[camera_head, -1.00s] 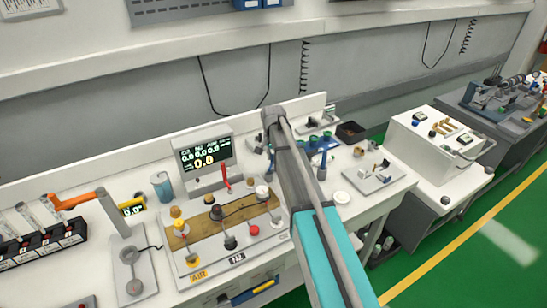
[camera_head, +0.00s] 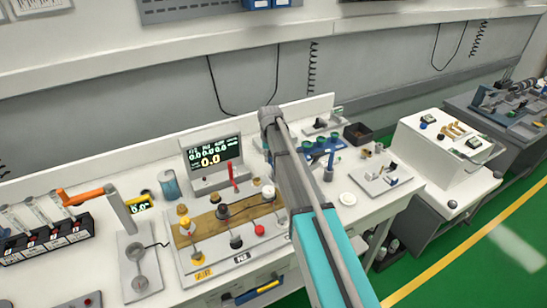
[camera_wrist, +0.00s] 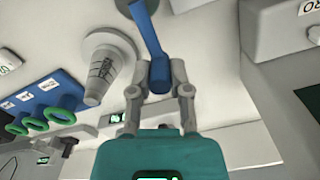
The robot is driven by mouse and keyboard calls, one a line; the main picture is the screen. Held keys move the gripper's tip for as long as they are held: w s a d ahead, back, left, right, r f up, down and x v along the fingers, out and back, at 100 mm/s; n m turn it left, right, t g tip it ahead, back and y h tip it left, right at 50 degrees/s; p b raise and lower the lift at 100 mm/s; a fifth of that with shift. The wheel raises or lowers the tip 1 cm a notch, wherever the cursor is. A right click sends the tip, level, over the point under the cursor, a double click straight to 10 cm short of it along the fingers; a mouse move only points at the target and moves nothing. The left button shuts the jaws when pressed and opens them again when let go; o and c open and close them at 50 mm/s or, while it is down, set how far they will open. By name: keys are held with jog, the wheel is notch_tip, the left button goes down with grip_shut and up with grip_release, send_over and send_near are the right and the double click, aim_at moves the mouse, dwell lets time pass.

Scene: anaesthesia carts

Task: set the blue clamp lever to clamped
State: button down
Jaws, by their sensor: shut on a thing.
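In the wrist view the blue clamp lever (camera_wrist: 149,34) runs from a dark round pivot (camera_wrist: 133,4) at the top edge down to its thick end. My gripper (camera_wrist: 159,78) has its two fingers on either side of that thick end and is shut on it. The pivot is partly cut off by the frame edge. In the head view my arm crosses the bench and hides the gripper; I cannot pick out the gripped lever there.
A grey conical cup (camera_wrist: 105,68) stands close to the left of the lever. A blue rack with green rings (camera_wrist: 46,103) lies farther left. A white box (camera_wrist: 282,28) stands to the right. The head view shows a monitor (camera_head: 213,153) on the crowded bench.

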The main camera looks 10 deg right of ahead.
jog(key=shift+a+n, duration=0.25)
jog(key=shift+n, duration=0.35)
jog(key=shift+s, duration=0.1)
jog(key=c, duration=0.6)
grip_release()
